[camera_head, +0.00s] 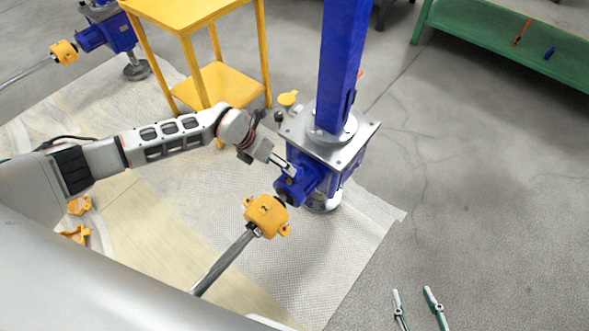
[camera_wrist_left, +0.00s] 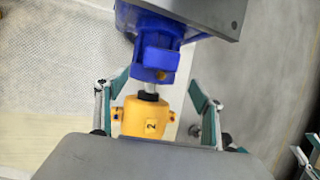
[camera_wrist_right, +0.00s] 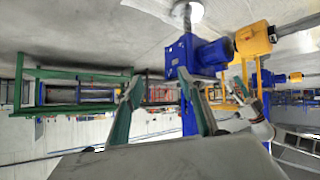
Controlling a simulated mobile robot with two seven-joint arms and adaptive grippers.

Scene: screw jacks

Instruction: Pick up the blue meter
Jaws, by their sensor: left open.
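A small blue box (camera_wrist_left: 161,58), which looks like the blue meter, sits on the blue nose of the screw jack's gearbox. In the head view the blue box (camera_head: 292,184) is at the gearbox's lower left, partly hidden by my left gripper. My left gripper (camera_head: 282,165) is right above it. In the left wrist view my left gripper (camera_wrist_left: 158,84) is open, with a finger to each side and the box just beyond the tips. My right gripper (camera_head: 416,293) is open and empty at the bottom right; it also shows in the right wrist view (camera_wrist_right: 159,78).
The yellow coupling (camera_head: 267,215) and grey shaft (camera_head: 222,262) lie beside the box. The jack's steel plate (camera_head: 328,148) and blue column (camera_head: 343,60) rise next to my left gripper. A yellow stand (camera_head: 228,84) is behind. The right floor is clear before the green bench (camera_head: 462,35).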

